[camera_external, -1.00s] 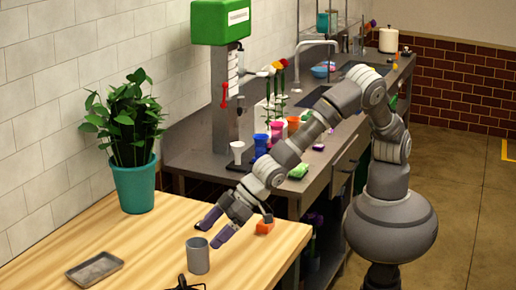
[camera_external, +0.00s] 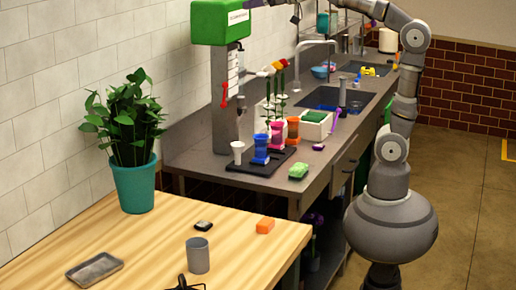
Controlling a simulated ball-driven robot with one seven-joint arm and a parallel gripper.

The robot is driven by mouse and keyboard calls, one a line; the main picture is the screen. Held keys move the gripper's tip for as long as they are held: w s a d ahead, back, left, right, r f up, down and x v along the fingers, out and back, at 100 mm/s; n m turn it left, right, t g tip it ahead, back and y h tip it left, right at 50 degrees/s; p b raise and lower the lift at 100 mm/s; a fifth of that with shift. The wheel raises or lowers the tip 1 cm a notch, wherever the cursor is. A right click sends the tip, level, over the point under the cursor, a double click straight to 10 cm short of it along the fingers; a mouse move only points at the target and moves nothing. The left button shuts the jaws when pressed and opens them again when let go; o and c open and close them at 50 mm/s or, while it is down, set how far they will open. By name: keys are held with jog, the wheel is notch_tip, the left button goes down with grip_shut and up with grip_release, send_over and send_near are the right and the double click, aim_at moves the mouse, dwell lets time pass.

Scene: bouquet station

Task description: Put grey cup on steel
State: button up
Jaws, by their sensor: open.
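The grey cup (camera_external: 198,256) stands upright on the wooden table, near its front edge. A shallow grey metal tray (camera_external: 94,269) lies to its left on the same table, apart from the cup; it looks empty. The grey, steel-looking counter (camera_external: 240,180) runs behind the table to the right. My arm is raised, and its upper part is cut off by the top edge.
A black object (camera_external: 185,284) is cut off in front of the cup. The table's middle is clear.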

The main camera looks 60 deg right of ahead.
jog(key=s+d+r+h, duration=0.1)
jog(key=s+d+r, duration=0.3)
jog(key=shift+s+m+t+h, duration=0.3)
jog(key=shift+t, duration=0.1)
